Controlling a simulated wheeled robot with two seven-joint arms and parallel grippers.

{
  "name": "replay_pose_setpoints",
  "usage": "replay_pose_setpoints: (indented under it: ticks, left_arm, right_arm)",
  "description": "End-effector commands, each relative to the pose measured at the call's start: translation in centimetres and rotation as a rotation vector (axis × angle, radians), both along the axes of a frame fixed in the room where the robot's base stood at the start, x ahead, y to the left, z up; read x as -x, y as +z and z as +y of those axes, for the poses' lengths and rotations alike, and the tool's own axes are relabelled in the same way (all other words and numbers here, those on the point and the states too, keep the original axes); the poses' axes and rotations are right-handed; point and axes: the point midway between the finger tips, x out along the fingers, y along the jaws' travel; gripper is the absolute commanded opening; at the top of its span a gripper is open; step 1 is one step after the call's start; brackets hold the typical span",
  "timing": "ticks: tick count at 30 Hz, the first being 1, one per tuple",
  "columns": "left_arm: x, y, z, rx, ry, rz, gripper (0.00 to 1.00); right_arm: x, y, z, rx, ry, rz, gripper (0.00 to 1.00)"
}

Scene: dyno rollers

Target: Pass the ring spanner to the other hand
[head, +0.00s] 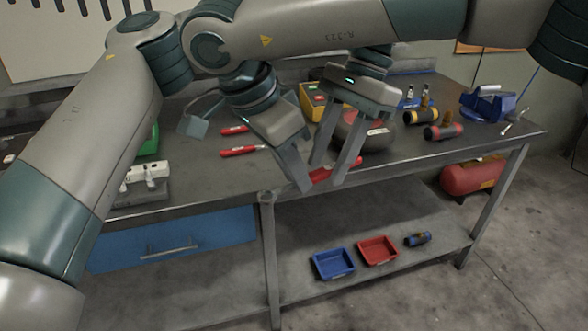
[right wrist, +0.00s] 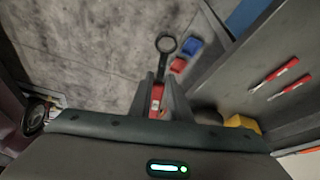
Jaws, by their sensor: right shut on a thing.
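The ring spanner (right wrist: 166,46) shows in the right wrist view, its dark ring end pointing away past the fingertips. My right gripper (right wrist: 160,88) is shut on its red handle. In the head view my right gripper (head: 328,174) is over the front edge of the bench, with a short red piece of the handle (head: 320,175) at its fingertips; I cannot make out the ring there. My left gripper (head: 303,186) is just left of it, its fingertips close to the red handle. Its fingers overlap, so I cannot tell how far apart they are or whether they touch the spanner.
Two red-handled tools (head: 239,151) lie on the bench (head: 210,180). Blue (head: 333,263) and red (head: 378,250) bins sit on the lower shelf.

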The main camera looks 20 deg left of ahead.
Motion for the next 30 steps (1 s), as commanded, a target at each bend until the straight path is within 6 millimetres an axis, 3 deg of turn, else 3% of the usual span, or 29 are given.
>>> replay_pose_setpoints:
  ticks: [8, 21, 30]
  left_arm:
    - [-0.2, 0.6, -0.2, 0.0, 0.0, -0.001, 0.39]
    - [-1.7, 5.3, -1.4, -0.002, 0.002, -0.003, 0.39]
    - [-2.2, 6.9, -1.8, 0.0, 0.0, 0.0, 0.39]
  right_arm:
    - [0.0, 0.0, 0.0, 0.0, 0.0, 0.0, 0.0]
    - [0.0, 0.0, 0.0, 0.0, 0.0, 0.0, 0.0]
    - [0.0, 0.0, 0.0, 0.0, 0.0, 0.0, 0.0]
